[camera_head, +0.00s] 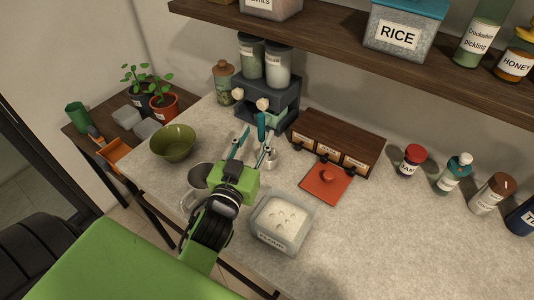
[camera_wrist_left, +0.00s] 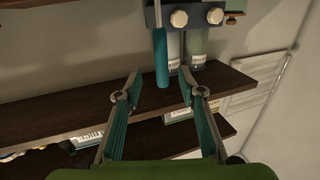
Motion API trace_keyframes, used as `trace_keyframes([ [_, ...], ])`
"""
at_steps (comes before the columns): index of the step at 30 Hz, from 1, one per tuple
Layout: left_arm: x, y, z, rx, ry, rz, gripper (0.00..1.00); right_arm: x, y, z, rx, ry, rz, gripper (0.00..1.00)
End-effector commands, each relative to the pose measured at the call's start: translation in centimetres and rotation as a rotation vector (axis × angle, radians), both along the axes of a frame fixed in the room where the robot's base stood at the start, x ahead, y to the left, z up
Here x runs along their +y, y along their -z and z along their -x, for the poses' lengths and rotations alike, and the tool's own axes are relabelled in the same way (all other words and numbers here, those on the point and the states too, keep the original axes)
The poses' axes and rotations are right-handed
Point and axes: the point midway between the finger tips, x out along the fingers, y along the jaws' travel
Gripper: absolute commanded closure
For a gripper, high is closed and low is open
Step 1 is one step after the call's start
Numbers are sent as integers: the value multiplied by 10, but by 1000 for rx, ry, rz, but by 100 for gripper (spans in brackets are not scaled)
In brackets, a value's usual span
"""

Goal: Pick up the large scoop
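In the left wrist view the teal handle (camera_wrist_left: 161,58) shows between and beyond the two fingertips of my left gripper (camera_wrist_left: 158,78). The fingers are apart, with a visible gap on both sides of the handle. I cannot tell whether the handle lies between them in depth. My right gripper is in neither view.
A flour container (camera_head: 282,222) sits close to the right of my left arm. A green bowl (camera_head: 173,143) is to the left. A grey rack with jars (camera_head: 266,112) and a wooden drawer box (camera_head: 337,142) stand behind.

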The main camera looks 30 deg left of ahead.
Motion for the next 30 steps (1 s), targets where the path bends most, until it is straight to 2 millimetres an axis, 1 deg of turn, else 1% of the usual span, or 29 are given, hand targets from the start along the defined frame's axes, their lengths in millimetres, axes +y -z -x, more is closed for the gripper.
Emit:
trace_keyframes([
  [1,1,-1,-2,0,0,-1,64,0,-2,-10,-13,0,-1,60],
  [3,2,-2,-7,0,0,0,64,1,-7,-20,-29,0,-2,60],
  [6,5,-6,-20,0,0,-1,64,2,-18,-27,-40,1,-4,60],
  [9,9,-7,-35,1,-1,-2,64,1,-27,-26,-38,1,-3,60],
  [13,11,-4,-49,0,0,0,64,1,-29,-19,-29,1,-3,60],
  [18,12,-2,-53,1,0,1,64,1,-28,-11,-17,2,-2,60],
  [22,12,-1,-53,1,0,1,64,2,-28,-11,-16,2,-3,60],
  [23,12,-1,-53,1,0,1,72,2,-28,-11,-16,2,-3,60],
  [24,12,-1,-53,1,0,1,82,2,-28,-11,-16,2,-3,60],
  [26,12,-1,-53,1,0,1,98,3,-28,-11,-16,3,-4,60],
  [27,11,-1,-53,1,0,1,100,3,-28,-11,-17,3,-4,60],
  [30,11,-2,-53,0,0,1,100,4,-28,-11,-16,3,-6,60],
])
